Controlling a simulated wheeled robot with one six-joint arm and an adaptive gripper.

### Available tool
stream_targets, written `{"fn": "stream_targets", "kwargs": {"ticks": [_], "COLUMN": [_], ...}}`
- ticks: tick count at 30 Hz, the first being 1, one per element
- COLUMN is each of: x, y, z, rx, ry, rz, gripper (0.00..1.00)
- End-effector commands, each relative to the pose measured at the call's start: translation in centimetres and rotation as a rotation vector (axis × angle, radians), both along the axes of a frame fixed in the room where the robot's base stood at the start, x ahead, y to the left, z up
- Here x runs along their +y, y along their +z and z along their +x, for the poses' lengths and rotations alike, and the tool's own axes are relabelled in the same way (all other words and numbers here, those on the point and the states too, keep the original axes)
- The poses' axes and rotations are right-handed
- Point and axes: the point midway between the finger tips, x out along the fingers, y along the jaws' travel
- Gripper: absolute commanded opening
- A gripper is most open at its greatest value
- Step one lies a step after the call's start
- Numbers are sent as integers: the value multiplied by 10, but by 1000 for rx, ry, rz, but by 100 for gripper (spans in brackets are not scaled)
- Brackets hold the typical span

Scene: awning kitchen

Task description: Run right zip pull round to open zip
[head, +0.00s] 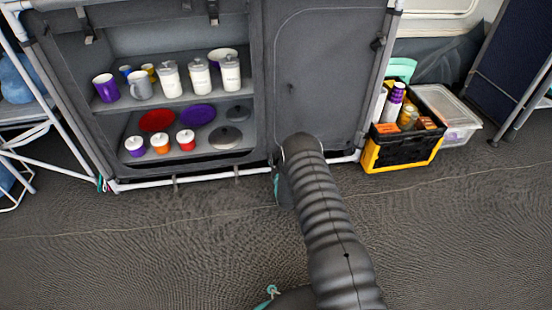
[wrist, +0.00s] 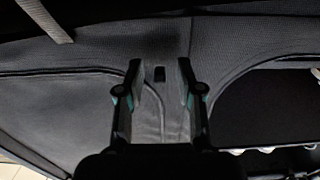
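The closed right door panel (head: 325,75) of the grey fabric kitchen unit has a curved zip line around its edge. In the wrist view the panel (wrist: 60,110) fills the left side, with its rounded seam near the middle. A small dark tab (wrist: 159,74), possibly the zip pull, shows between the fingers against the grey fabric strip. My gripper (wrist: 161,65) is open, with a finger on each side of the tab and apparently nothing held. In the head view my arm covers most of the gripper, low by the panel's bottom left corner.
The left compartment is open, with mugs and canisters (head: 199,77) on its upper shelf and plates (head: 157,120) below. A black and yellow crate (head: 372,158) and a clear box (head: 462,130) stand right of the unit. The floor (head: 120,250) in front is clear.

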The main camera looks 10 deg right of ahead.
Motion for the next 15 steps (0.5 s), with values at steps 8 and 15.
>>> {"fn": "stream_targets", "kwargs": {"ticks": [8,15], "x": [0,0], "y": [0,0], "z": [9,9], "rx": [0,0], "ry": [0,0], "rz": [0,0], "gripper": [36,14]}}
